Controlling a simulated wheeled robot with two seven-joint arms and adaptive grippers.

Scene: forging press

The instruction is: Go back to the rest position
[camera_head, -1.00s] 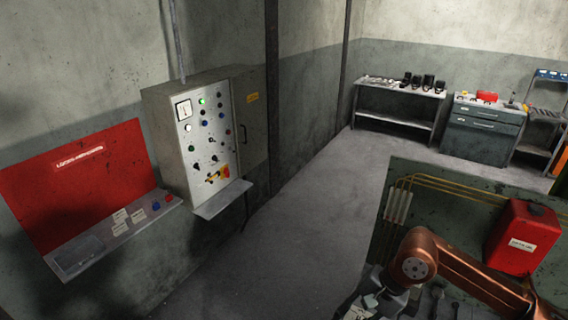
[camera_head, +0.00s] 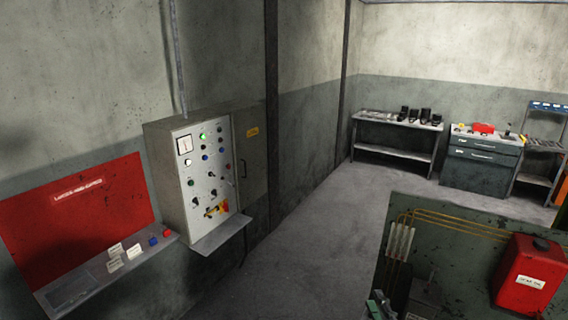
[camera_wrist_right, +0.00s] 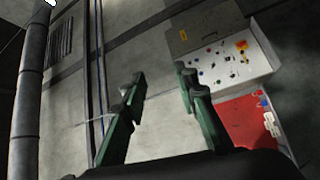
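My right gripper (camera_head: 379,306) shows only as a small green and grey tip at the bottom edge of the head view, left of the dark green machine top. In the right wrist view, its two green fingers (camera_wrist_right: 160,78) stand apart with nothing between them. The grey control cabinet (camera_wrist_right: 232,55) and the red panel (camera_wrist_right: 243,119) appear beyond the fingers, apart from them. My left gripper is in neither view.
The control cabinet (camera_head: 212,180) and a red wall panel (camera_head: 75,220) with a small shelf are on the left. A dark green machine top (camera_head: 450,215) with a red oil can (camera_head: 525,275) is at lower right. A workbench (camera_head: 395,122) and drawer cabinet (camera_head: 482,165) stand behind. The middle floor is clear.

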